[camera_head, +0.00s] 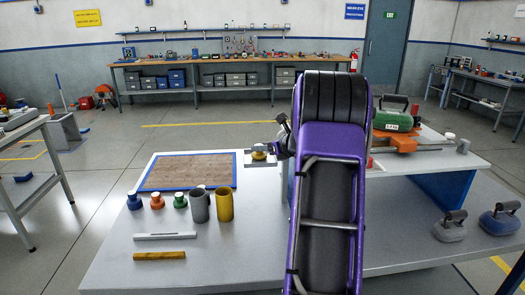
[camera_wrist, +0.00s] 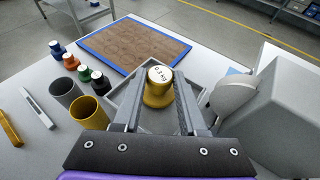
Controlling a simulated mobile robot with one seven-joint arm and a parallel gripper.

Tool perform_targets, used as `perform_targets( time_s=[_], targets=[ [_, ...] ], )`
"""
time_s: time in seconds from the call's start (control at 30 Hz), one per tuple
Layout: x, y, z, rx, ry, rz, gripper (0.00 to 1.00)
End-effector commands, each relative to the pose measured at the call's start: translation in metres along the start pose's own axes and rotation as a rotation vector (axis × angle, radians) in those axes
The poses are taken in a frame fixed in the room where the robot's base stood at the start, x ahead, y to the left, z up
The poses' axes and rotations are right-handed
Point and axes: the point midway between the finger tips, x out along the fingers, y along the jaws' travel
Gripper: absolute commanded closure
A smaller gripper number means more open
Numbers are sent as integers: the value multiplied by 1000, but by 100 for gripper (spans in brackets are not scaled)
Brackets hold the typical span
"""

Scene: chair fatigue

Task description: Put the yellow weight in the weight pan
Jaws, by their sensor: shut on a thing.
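The yellow weight (camera_wrist: 158,92) has a white top with dark lettering and sits upright between my fingers. My gripper (camera_wrist: 160,80) is shut on it. In the head view the yellow weight (camera_head: 259,153) shows small beside my gripper (camera_head: 268,150). The weight pan (camera_wrist: 121,92) is a shallow grey tray that lies below and around the weight in the wrist view. It also shows in the head view (camera_head: 252,163), partly hidden by the weight and my arm. I cannot tell whether the weight's base touches the pan floor.
Left of the pan are a blue-rimmed brown board (camera_head: 190,171), several small weights (camera_head: 157,201), a grey cup (camera_head: 198,206) and a yellow cup (camera_head: 224,205). A grey machine housing (camera_wrist: 285,105) stands close on the right in the wrist view.

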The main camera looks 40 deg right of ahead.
Motion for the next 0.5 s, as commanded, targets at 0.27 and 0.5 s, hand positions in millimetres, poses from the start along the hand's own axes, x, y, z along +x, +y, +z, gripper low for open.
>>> perform_targets(
  time_s=[0.27, 0.5],
  targets=[
    [2, 0, -4, -2, -3, 0, 100],
    [3, 0, -7, -1, -1, 0, 46]
  ],
)
